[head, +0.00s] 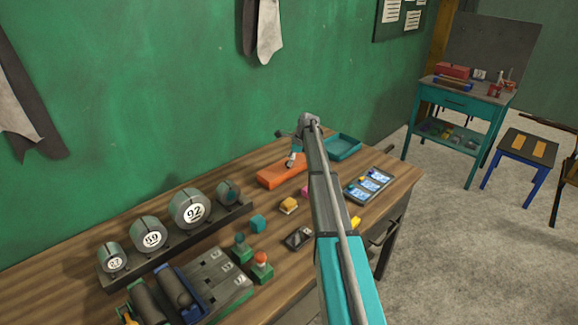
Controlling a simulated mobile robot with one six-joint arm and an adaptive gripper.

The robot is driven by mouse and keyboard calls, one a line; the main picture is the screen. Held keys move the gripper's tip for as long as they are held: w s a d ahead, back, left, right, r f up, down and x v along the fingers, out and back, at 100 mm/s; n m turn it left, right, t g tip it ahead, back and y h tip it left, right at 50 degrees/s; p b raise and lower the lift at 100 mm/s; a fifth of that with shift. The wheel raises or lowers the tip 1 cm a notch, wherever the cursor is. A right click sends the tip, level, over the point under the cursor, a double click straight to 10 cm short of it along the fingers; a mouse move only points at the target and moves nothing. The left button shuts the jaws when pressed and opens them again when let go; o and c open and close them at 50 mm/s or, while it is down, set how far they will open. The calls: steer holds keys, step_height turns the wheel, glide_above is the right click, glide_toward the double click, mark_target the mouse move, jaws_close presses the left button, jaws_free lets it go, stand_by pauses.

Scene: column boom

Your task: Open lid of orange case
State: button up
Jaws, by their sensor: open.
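The orange case (274,176) lies on the wooden workbench near the green wall, in the middle of the head view. Its lid looks closed, and its right part is partly hidden by my arm and gripper. My gripper (291,161) points down at the case from above, near its right half. The gripper is open. Whether its fingertips touch the case, I cannot tell.
A teal tray (343,147) lies right of my arm. A case with blue-and-white cards (368,185) lies at the bench's right. Round numbered weights (190,209) stand on a rack at left. Small blocks (258,223) and a dark phone-like device (298,238) lie in front.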

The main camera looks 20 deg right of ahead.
steer(key=shift+a+f, duration=0.15)
steer(key=shift+f, duration=0.25)
jaws_close()
steer(key=shift+a, duration=0.35)
steer(key=shift+d, duration=0.2)
steer(key=shift+w+r, duration=0.1)
